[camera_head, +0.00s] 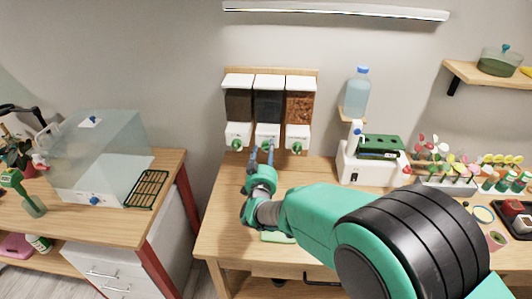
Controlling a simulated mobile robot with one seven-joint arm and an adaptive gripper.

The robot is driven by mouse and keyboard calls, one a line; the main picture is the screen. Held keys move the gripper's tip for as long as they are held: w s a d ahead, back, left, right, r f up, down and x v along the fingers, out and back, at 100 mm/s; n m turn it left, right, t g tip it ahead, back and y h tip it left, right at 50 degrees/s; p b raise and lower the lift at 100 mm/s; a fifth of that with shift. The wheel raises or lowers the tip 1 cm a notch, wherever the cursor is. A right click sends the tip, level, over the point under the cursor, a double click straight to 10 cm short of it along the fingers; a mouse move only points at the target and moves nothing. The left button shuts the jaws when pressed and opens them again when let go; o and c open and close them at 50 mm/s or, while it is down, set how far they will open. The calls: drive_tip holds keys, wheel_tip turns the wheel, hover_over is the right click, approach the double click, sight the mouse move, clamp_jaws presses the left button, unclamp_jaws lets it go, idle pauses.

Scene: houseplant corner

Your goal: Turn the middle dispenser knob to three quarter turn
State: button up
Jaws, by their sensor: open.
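A wall dispenser with three clear-fronted bins hangs on a wooden board above the table. The left bin (238,104) and middle bin (268,104) hold dark material, and the right bin (299,106) holds brown-orange bits. Each has a white spout with a green knob. The left knob (237,144) and right knob (297,147) show clearly. The middle knob (267,145) is partly hidden by my gripper (261,156). My gripper is open, its fingers pointing up at the middle knob, one on each side. I cannot tell whether they touch it. The knob's turn angle is too small to read.
The wooden table (225,220) is below, with a green item (277,237) near my arm. A white machine (370,163) and blue bottle (355,95) are to the right. A clear box (98,155) stands on the left bench. Free tabletop lies left of my arm.

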drive_tip(key=shift+w, duration=0.3)
drive_tip(key=c, duration=1.2)
drive_tip(key=shift+o, duration=0.2)
drive_tip(key=shift+f, duration=0.1)
drive_tip(key=shift+f+m+b, duration=0.1)
drive_tip(key=shift+m+b, duration=0.9)
drive_tip(key=shift+m, duration=1.4)
drive_tip(key=shift+s, duration=0.1)
